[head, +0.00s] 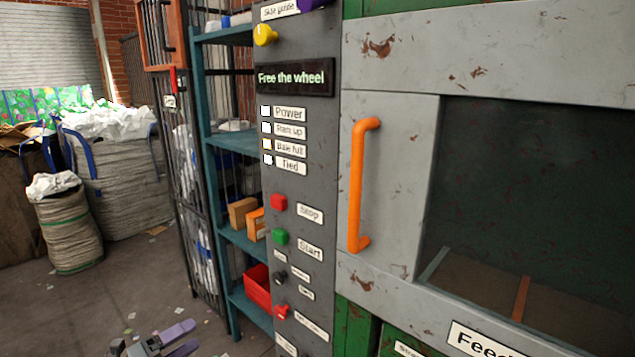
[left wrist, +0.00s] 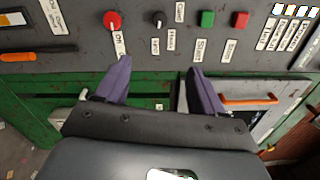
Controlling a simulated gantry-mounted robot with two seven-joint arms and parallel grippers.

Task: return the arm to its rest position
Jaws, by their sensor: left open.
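My left gripper (head: 190,338) is at the bottom of the head view, low and left of the control panel (head: 313,221). Its purple fingers are apart, with nothing between them. In the left wrist view the two fingers (left wrist: 158,66) point toward the panel (left wrist: 85,38), which appears turned over, with a red knob (left wrist: 112,20), a black knob (left wrist: 159,18), a green button (left wrist: 207,18) and a red button (left wrist: 240,19). The fingers look apart from these controls. My right gripper is not in view.
The green and grey machine with an orange door handle (head: 358,185) fills the right. The panel's display (head: 295,78) reads "Free the wheel". Teal shelves (head: 232,140) with a red bin (head: 257,288) stand left of the panel. Filled sacks (head: 115,185) stand farther left; open floor lies before them.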

